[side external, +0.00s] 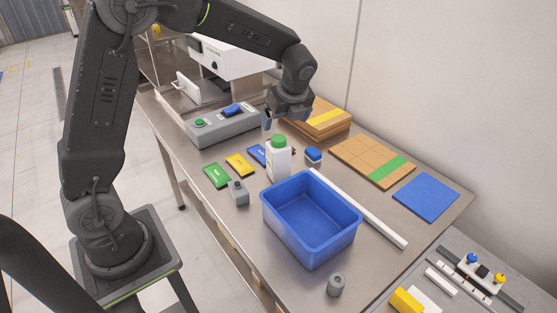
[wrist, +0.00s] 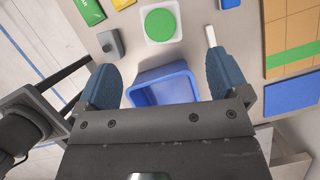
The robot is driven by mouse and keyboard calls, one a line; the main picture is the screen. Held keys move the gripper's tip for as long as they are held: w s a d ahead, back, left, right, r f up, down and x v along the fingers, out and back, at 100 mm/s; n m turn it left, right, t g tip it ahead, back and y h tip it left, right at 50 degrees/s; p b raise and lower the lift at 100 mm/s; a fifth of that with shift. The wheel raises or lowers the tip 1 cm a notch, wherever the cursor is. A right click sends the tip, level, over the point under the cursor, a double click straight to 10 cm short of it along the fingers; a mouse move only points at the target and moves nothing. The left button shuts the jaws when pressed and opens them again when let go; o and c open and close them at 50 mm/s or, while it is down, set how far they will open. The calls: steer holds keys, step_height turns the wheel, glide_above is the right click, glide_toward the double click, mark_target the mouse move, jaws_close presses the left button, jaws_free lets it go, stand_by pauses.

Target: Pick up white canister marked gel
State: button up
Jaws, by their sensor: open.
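A white canister with a green cap (side external: 278,163) stands upright on the steel table, behind the blue bin. No gel marking is readable on it. In the wrist view I see it from above, its round green cap (wrist: 160,24) beyond my fingertips and between their lines. My gripper (wrist: 170,82) is open and empty, with its two blue fingers wide apart. In the side view my gripper (side external: 279,122) hangs above the table, behind the canister and higher than it, not touching it.
An open blue bin (side external: 312,218) stands just in front of the canister. A white bar (side external: 372,218) lies to its right. A small blue-capped container (side external: 313,157), a grey weight-like piece (side external: 238,193) and flat packets (side external: 217,175) lie nearby. Cardboard boxes (side external: 360,160) lie at right.

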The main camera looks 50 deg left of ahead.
mark_target(279, 138)
steer(key=x, duration=1.2)
steer(key=shift+f, duration=0.1)
steer(key=c, duration=1.5)
